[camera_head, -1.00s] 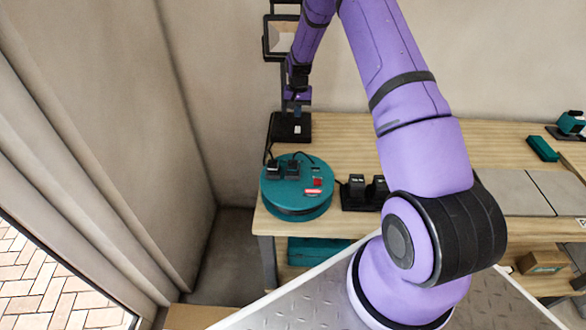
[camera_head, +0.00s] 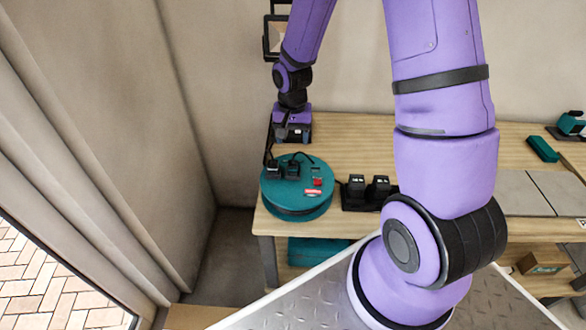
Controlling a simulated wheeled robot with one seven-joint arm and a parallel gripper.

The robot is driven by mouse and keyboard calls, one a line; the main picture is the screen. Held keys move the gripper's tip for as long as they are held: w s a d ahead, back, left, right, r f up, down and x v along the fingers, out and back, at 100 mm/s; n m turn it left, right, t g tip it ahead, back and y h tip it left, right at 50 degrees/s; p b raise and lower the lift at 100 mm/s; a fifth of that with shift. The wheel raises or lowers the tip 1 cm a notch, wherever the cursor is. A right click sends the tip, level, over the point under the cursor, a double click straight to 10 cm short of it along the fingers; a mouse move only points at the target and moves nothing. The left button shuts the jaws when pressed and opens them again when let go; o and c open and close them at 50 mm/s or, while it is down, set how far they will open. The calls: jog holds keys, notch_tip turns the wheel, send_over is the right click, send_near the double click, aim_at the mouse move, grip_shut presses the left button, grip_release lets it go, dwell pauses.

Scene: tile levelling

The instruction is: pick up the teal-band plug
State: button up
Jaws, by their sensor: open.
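Two black plugs sit on top of the round teal cable reel (camera_head: 298,205) at the table's left end: a left plug (camera_head: 272,172) and a right plug (camera_head: 291,170). Black cords run from them. I cannot tell which one carries a teal band; any band is too small to make out. My gripper (camera_head: 292,138) points down just behind and above the plugs, apart from them. It is open and appears empty; its fingertips are small and dark against the black stand base behind.
Beside the reel on the right is a black charger (camera_head: 369,193) with two dark blocks, partly behind my arm. A black stand (camera_head: 275,38) rises behind my gripper. Grey tiles (camera_head: 530,192) and a teal case (camera_head: 542,149) lie on the wooden table (camera_head: 350,135) at right.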

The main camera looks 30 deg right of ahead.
aim_at(293, 163)
jog(key=shift+s+f, duration=0.15)
jog(key=shift+f, duration=5.2)
jog(key=c, duration=1.1)
